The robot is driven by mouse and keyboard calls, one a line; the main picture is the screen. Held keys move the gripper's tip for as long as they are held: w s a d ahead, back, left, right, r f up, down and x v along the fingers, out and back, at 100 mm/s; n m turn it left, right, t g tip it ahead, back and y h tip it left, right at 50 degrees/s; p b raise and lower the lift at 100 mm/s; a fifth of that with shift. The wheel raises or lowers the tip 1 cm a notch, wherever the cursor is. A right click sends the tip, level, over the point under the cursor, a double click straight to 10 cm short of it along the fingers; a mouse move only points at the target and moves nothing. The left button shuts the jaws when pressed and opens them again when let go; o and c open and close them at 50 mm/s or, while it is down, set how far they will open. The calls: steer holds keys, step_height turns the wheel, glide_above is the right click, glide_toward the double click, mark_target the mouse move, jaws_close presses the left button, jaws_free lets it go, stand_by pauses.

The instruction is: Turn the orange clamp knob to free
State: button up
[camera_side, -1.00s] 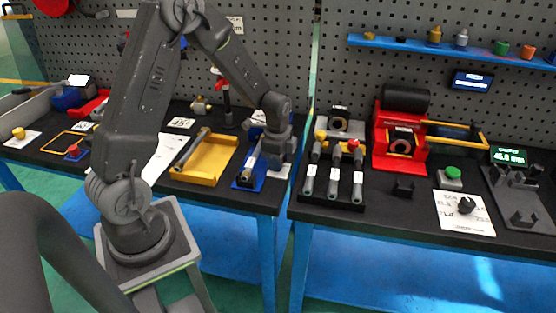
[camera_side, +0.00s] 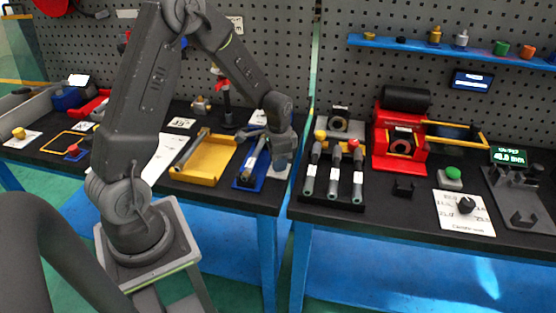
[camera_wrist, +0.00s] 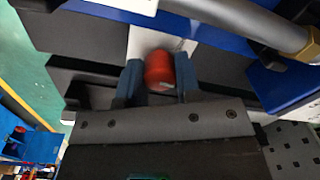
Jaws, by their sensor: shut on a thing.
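The orange-red clamp knob (camera_wrist: 158,68) shows in the wrist view, between the two blue-grey fingers of my gripper (camera_wrist: 159,80). My gripper is shut on the knob. In the side view my gripper (camera_side: 281,162) is low over the right end of the left bench, and the knob is hidden behind it. The blue clamp fixture (camera_side: 245,183) is just left of my gripper and carries a grey tube. In the wrist view the tube (camera_wrist: 243,17) with a brass end runs above the knob over blue parts (camera_wrist: 195,40).
A yellow tray (camera_side: 205,160) with a rod is left of the fixture. A red stand (camera_side: 226,100) rises behind it. A black rack (camera_side: 330,198) of several handled tools is on the right bench, across a gap between benches.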

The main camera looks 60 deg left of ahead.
steer(key=n, duration=0.5)
steer(key=shift+n, duration=0.3)
steer(key=n, duration=0.4)
steer(key=shift+w+a+n, duration=0.1)
steer(key=shift+n, duration=0.6)
steer(key=o, duration=0.9)
steer(key=shift+r, duration=0.1)
step_height(320, 180, up, 14)
steer(key=shift+f, duration=0.15)
